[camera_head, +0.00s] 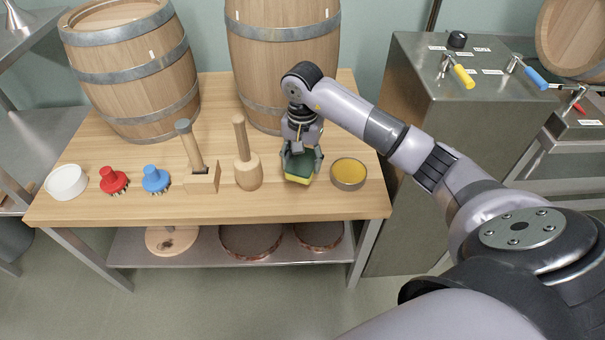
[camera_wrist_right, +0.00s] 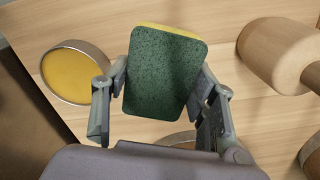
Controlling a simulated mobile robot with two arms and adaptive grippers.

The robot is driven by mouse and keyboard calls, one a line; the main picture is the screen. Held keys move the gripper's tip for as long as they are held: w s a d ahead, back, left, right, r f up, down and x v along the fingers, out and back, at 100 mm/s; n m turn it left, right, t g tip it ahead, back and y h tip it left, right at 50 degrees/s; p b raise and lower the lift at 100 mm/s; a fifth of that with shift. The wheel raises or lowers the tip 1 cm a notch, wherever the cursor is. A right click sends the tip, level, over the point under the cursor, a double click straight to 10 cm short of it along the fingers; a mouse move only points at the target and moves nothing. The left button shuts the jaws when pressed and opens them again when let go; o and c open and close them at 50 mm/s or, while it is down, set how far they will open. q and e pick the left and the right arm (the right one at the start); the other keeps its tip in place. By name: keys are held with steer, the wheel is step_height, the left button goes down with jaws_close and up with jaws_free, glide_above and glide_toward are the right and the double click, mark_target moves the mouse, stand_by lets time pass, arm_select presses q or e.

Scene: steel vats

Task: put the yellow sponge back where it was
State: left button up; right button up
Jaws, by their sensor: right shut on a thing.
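My right gripper (camera_head: 301,157) points down over the wooden table and is shut on the yellow sponge (camera_head: 298,178). The sponge has a dark green scouring side facing up and a yellow side underneath. In the right wrist view the green face of the sponge (camera_wrist_right: 163,72) fills the space between the two fingers, with a thin yellow edge at its top. It is at or just above the tabletop; I cannot tell if it touches. My left gripper is not in view.
Right of the sponge stands a round tin with yellow contents (camera_head: 348,174). Left are a wooden mallet (camera_head: 247,165), a hammer-like wooden tool (camera_head: 201,175), a blue brush (camera_head: 155,179), a red brush (camera_head: 113,180) and a white bowl (camera_head: 66,182). Barrels (camera_head: 284,60) stand behind.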

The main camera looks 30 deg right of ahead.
step_height(320, 180, down, 5)
steer(key=shift+r, duration=0.15)
arm_select(q)
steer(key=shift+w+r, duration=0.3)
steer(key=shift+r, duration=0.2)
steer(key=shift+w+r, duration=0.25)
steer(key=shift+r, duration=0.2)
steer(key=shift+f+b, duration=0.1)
steer(key=shift+b, duration=0.2)
arm_select(e)
steer(key=shift+f, duration=0.2)
steer(key=o, duration=1)
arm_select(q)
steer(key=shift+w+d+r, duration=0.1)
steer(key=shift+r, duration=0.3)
arm_select(e)
steer(key=shift+r, duration=0.1)
